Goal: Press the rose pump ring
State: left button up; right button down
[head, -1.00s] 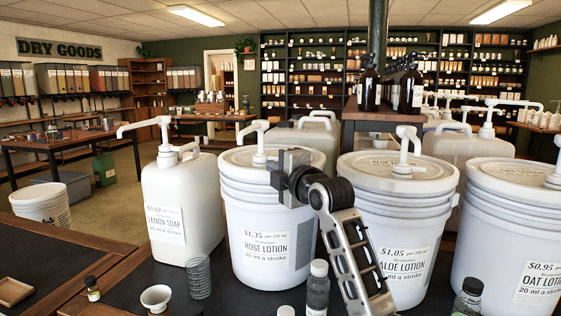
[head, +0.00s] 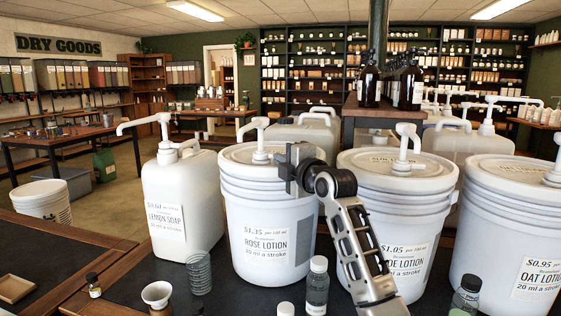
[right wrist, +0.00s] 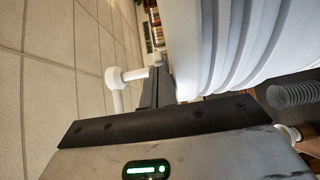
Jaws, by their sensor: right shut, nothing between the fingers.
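The rose lotion bucket (head: 265,245) is a white ridged pail with a lid, in the middle of the head view. Its white pump (head: 256,130) stands upright on the lid, with a collar ring (head: 261,157) at the base and a spout pointing left. My right gripper (head: 284,168) is at the right front of the lid, beside the pump and apart from it. It is shut and empty. In the right wrist view the fingers (right wrist: 158,85) point up, between a white pump (right wrist: 125,78) and the ridged bucket wall (right wrist: 235,45). My left gripper is not in view.
A lemon soap jug (head: 180,205) stands left of the bucket. The aloe lotion bucket (head: 400,195) and oat lotion bucket (head: 505,215) stand to the right. A wire coil (head: 199,273), a small cup (head: 157,294) and bottles (head: 317,285) stand in front on the dark counter.

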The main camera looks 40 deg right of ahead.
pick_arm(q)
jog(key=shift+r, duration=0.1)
pick_arm(e)
jog(key=shift+d, duration=0.15)
jog(key=shift+w+d+p, duration=0.25)
jog(key=shift+d+p, duration=0.05)
jog(key=shift+d, duration=0.4)
jog(key=shift+w+d+p, duration=0.35)
jog(key=shift+d+p, duration=0.1)
jog(key=shift+d, duration=0.1)
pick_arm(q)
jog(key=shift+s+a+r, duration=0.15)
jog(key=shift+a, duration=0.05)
pick_arm(e)
jog(key=shift+w+d, duration=0.1)
jog(key=shift+d, duration=0.05)
